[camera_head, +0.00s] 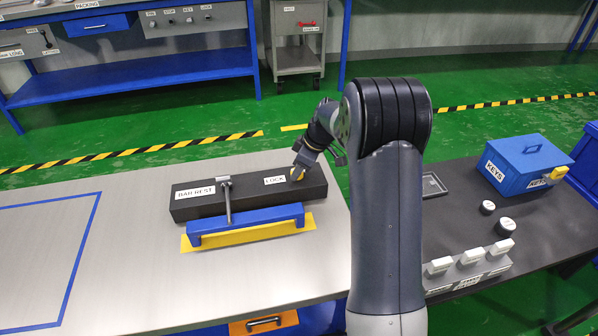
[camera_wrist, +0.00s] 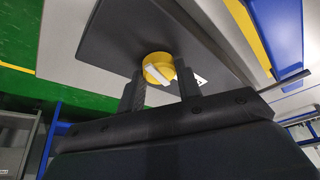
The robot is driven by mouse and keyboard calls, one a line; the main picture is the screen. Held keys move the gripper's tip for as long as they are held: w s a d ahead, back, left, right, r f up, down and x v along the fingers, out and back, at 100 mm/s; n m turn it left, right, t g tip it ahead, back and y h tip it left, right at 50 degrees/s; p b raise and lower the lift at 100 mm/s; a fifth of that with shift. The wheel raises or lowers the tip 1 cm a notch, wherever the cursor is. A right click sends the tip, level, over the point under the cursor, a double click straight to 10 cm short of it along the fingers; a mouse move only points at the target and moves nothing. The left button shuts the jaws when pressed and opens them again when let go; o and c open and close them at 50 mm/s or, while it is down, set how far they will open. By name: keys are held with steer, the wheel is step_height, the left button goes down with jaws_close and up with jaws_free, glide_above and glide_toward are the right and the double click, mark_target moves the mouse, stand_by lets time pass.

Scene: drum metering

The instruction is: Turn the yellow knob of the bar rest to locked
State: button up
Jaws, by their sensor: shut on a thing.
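The bar rest (camera_head: 247,187) is a long dark block on the grey table, labelled BAR REST at its left and LOCK near its right. Its yellow knob (camera_head: 297,174) sits on top at the right end, partly hidden by my gripper (camera_head: 298,168). In the wrist view the knob (camera_wrist: 157,66) is a yellow disc with a white bar across it. My gripper (camera_wrist: 160,88) is shut on the knob, one finger on each side. Part of the LOCK label (camera_wrist: 200,80) shows beside the right finger. I cannot tell from its mark whether the knob stands at locked.
A metal lever (camera_head: 228,200) rises over the bar rest, and a blue bar (camera_head: 246,224) lies in front on a yellow strip. A blue KEYS box (camera_head: 524,164) and white switches stand on the dark table at right. The left tabletop is clear inside a blue outline.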

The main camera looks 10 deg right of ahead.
steer(key=shift+w+n+g, duration=0.1)
steer(key=shift+n+g, duration=0.5)
steer(key=shift+n, duration=1.1)
steer(key=o, duration=1)
steer(key=shift+c, duration=0.2)
steer(key=p+v, duration=0.2)
steer(key=v, duration=0.8)
steer(key=shift+d+r+p, duration=0.35)
steer(key=shift+p, duration=0.05)
steer(key=shift+f, duration=0.1)
